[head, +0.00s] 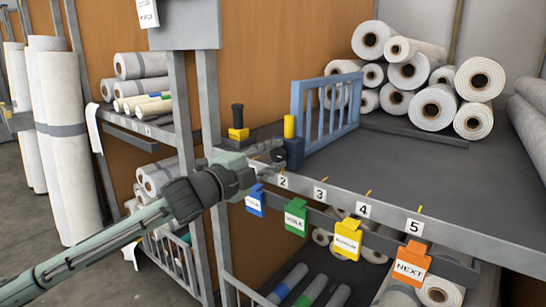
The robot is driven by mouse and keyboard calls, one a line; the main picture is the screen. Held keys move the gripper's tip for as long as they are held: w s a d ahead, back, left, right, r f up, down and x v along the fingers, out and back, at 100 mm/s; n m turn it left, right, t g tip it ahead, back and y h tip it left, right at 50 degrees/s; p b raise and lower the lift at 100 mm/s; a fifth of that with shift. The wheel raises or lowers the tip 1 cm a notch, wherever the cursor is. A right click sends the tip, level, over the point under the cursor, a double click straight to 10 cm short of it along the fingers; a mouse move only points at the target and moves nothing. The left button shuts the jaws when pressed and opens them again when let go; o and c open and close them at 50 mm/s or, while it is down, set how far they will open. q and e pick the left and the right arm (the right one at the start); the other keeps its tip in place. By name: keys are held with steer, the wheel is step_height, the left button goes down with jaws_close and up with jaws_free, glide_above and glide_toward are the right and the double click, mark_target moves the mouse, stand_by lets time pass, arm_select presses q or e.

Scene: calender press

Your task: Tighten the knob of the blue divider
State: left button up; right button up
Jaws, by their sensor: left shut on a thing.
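The blue divider (325,109) is a barred blue frame standing upright on the dark table. Its dark blue clamp block (294,152) sits at the table's front rail, near the number 2, with a yellow post (289,126) on top. My left gripper (274,154) reaches in from the left at the rail, against the left side of this block. It is shut on the knob of the blue divider, which is mostly hidden between the dark fingers. My right gripper is out of view.
A yellow block with a black post (237,116) stands behind my left gripper. Numbered plates and coloured tags, such as the orange NEXT tag (411,264), line the front rail (460,237). White rolls (433,107) are stacked at the back; the table (440,180) is clear right of the divider.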

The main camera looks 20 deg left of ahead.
arm_select(q)
steer(key=m, duration=0.5)
steer(key=shift+m, duration=0.4)
steer(key=m, duration=0.5)
steer(key=shift+m, duration=0.3)
steer(key=o, duration=1.2)
steer(key=shift+v, duration=6)
